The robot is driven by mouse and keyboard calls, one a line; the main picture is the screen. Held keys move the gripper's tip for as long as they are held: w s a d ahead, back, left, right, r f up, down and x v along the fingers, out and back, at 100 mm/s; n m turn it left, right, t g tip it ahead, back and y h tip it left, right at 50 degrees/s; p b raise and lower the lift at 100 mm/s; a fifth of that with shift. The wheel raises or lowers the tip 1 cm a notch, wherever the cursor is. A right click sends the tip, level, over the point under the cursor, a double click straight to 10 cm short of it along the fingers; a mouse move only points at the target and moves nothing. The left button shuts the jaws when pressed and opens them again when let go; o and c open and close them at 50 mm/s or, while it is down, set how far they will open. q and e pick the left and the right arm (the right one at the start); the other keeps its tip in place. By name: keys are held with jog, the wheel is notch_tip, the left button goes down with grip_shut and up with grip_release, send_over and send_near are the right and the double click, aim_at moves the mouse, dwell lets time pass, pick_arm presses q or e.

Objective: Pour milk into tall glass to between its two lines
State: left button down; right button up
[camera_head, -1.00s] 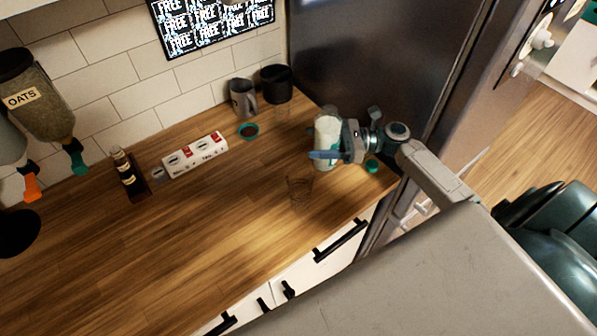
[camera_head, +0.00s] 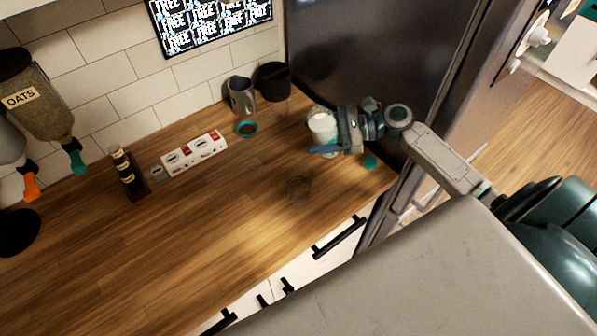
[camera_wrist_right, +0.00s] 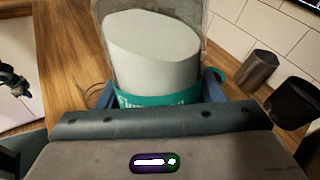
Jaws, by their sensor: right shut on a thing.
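My right gripper (camera_head: 338,137) is shut around a clear milk bottle (camera_head: 322,128) with white milk inside. In the right wrist view the bottle (camera_wrist_right: 152,50) shows close up, with a teal band low on it between the fingers (camera_wrist_right: 165,98). The milk surface looks slanted in that view. A clear, empty-looking glass (camera_head: 298,189) stands on the counter, in front and to the left of the bottle; its lines are too faint to make out. The bottle is apart from this glass.
A teal cap (camera_head: 370,163) lies on the counter by the fridge (camera_head: 375,60). A white box (camera_head: 195,152) and a dark bottle (camera_head: 127,172) are left. The front counter is clear.

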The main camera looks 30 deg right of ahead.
aim_at(317, 144)
jog(key=shift+s+a+n+h+b, duration=0.1)
jog(key=shift+s+n+h+b, duration=0.05)
jog(key=shift+n+h+b, duration=0.45)
jog(key=shift+r, duration=0.15)
jog(key=shift+a+r+n+h, duration=0.1)
jog(key=shift+r+n+h, duration=0.2)
jog(key=shift+n+h, duration=0.3)
jog(key=shift+f+b, duration=0.6)
jog(key=shift+b, duration=0.05)
jog(key=shift+f+b, duration=0.65)
jog(key=shift+d+f+h+b, duration=0.2)
jog(key=shift+f+h+b, duration=0.25)
jog(key=shift+b, duration=0.15)
jog(key=shift+w+f+b, duration=0.2)
jog(key=shift+f+b, duration=0.3)
jog(key=shift+s+f+n+h+b, duration=0.1)
jog(key=shift+f+n+h+b, duration=0.2)
jog(key=shift+f+b, duration=0.2)
jog(key=shift+d+r, duration=0.1)
jog(key=shift+r, duration=0.1)
jog(key=shift+d, duration=0.1)
jog(key=shift+w, duration=0.2)
jog(key=shift+s+r+b, duration=0.1)
jog(key=shift+s+b, duration=0.05)
jog(key=shift+b, duration=0.2)
